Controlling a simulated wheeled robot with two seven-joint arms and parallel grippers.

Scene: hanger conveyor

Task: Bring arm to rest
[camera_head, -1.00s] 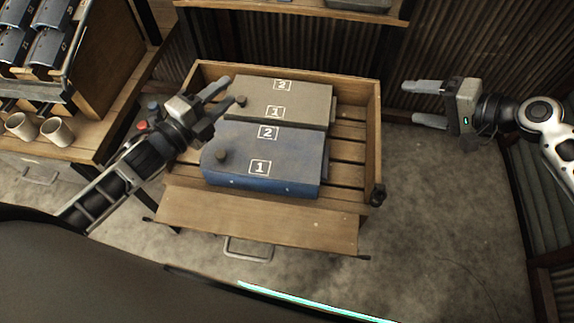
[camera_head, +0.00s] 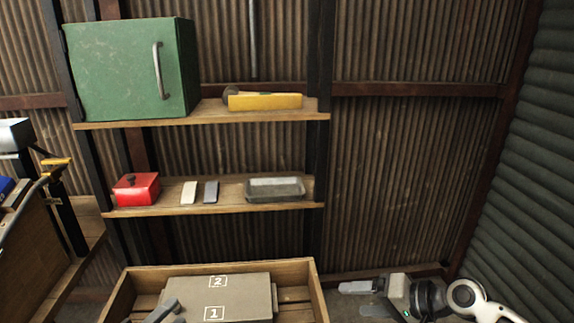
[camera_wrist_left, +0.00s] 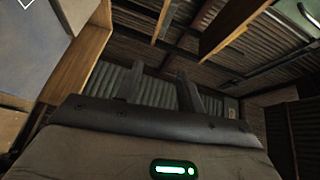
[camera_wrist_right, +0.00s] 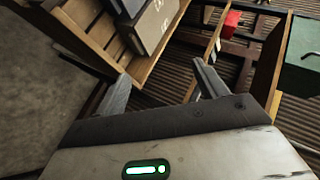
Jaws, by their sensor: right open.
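My left gripper (camera_head: 165,312) shows only by its fingertips at the bottom edge of the head view, over the left part of a wooden crate (camera_head: 118,297). In the left wrist view its fingers (camera_wrist_left: 160,92) stand apart with nothing between them. My right gripper (camera_head: 366,298) is at the lower right of the head view, to the right of the crate and apart from it. In the right wrist view its fingers (camera_wrist_right: 160,88) are wide apart and empty. A grey box (camera_head: 245,290) marked 1 and 2 lies in the crate.
Shelves behind hold a green cabinet (camera_head: 120,75), a yellow tool (camera_head: 265,102), a red box (camera_head: 136,188), two small flat pieces and a grey tray (camera_head: 275,190). A wooden stand (camera_head: 40,250) is at the left. Corrugated walls close the back and right.

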